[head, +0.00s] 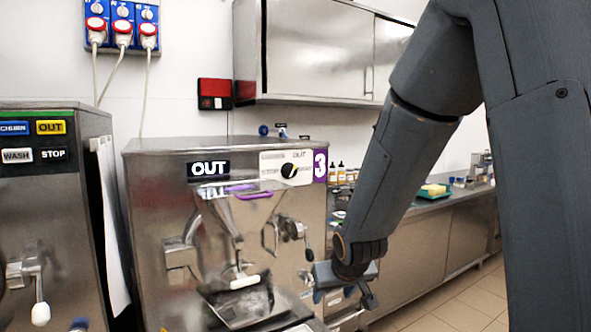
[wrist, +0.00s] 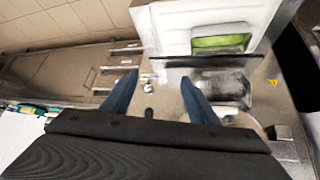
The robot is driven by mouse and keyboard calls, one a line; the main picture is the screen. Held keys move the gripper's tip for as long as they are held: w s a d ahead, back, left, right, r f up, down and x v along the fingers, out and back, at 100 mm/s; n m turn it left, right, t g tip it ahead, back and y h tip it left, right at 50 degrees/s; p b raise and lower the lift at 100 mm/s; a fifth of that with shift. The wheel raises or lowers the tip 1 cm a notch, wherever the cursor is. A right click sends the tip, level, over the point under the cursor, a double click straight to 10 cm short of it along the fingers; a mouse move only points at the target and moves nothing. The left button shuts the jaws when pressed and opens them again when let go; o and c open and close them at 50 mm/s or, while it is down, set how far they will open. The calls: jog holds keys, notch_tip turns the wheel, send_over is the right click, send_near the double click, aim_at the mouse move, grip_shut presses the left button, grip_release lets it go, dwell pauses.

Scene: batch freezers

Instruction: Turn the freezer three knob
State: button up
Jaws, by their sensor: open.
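Freezer three (head: 150,205) is a steel machine in the middle of the head view, with a purple label (head: 320,166) reading 3. Its black round knob (head: 290,170) sits on a white panel at the upper right of the front, beside printed OUT and STOP words. A display (head: 208,169) left of it reads OUT. My gripper (head: 345,293) is low and to the right of the freezer front, below the knob and apart from it. In the wrist view my gripper (wrist: 160,95) has two blue fingers spread wide with nothing between them. I cannot make out the knob in the wrist view.
Another machine (head: 50,190) with WASH and STOP labels stands at the left. A lever handle (head: 290,230) and a spout tray (head: 245,300) stick out from freezer three's front. A long steel counter (head: 440,240) runs along the right; tiled floor (head: 470,300) is clear there.

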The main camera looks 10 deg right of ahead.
jog(key=w+r+t+y+p, duration=0.15)
jog(key=w+r+t, duration=0.35)
jog(key=w+r, duration=0.7)
jog(key=n+t+y+p, duration=0.2)
jog(key=n+t+y, duration=0.1)
jog(key=t+y, duration=0.2)
send_near(292, 172)
jog(key=w, duration=0.1)
jog(key=p+x, duration=0.3)
jog(key=x, duration=0.5)
jog(key=shift+f, duration=0.1)
jog(key=shift+s, duration=0.1)
jog(key=shift+a, duration=0.1)
jog(key=c, duration=1)
